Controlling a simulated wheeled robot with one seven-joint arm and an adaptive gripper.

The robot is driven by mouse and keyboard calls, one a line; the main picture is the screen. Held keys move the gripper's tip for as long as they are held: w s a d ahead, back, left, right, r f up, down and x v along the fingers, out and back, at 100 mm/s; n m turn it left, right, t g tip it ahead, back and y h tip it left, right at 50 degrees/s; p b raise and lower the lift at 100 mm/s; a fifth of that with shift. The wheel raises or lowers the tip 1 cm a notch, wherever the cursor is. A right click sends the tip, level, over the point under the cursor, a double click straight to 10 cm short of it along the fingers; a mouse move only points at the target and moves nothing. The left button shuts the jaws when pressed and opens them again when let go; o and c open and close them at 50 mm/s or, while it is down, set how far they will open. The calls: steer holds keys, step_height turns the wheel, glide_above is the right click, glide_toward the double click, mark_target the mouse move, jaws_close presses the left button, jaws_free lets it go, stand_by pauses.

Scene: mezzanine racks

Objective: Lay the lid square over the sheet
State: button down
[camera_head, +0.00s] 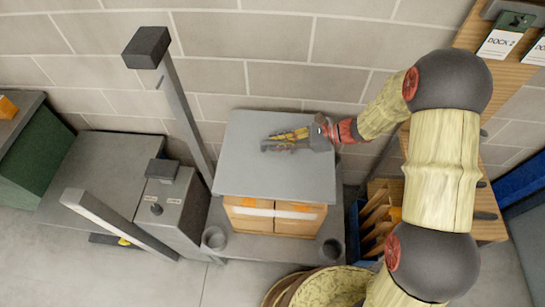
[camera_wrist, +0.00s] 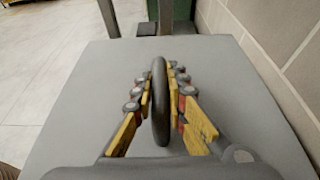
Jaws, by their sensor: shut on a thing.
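The lid (camera_head: 268,178) is a flat grey panel above cardboard boxes (camera_head: 272,223) with orange tape, in the head view. It fills much of the wrist view (camera_wrist: 85,90). A dark rounded handle (camera_wrist: 160,115) stands up from its middle. My gripper (camera_head: 277,142) is shut on this handle, with its yellow and red fingers on both sides in the wrist view (camera_wrist: 161,80). The lid looks close to level. I cannot tell whether it touches the boxes or hangs just above them. No sheet shows; the lid hides the box tops.
The boxes stand on a grey deck (camera_head: 258,250) with round cups at its front left (camera_head: 214,239) and front right (camera_head: 332,249). A tall grey post (camera_head: 188,115) rises left of the lid. A block wall (camera_head: 290,85) is behind. A wooden rack (camera_head: 505,75) stands right.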

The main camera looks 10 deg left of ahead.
mark_target(311, 153)
step_height(311, 153, down, 9)
steer(key=b, duration=0.2)
steer(key=shift+d+f+b, duration=0.1)
steer(key=shift+f+b, duration=0.1)
steer(key=shift+b, duration=0.1)
steer(key=shift+r, duration=0.1)
steer(key=c, duration=2.2)
jaws_free()
steer(key=shift+f, duration=0.2)
steer(key=shift+c, duration=0.2)
steer(key=o, duration=0.4)
steer(key=shift+o, duration=0.2)
steer(key=shift+d+r, duration=0.1)
steer(key=shift+r, duration=0.1)
steer(key=p+v, duration=0.3)
steer(key=v, duration=0.8)
steer(key=shift+d+r, duration=0.1)
steer(key=shift+d, duration=0.3)
steer(key=shift+r, duration=0.1)
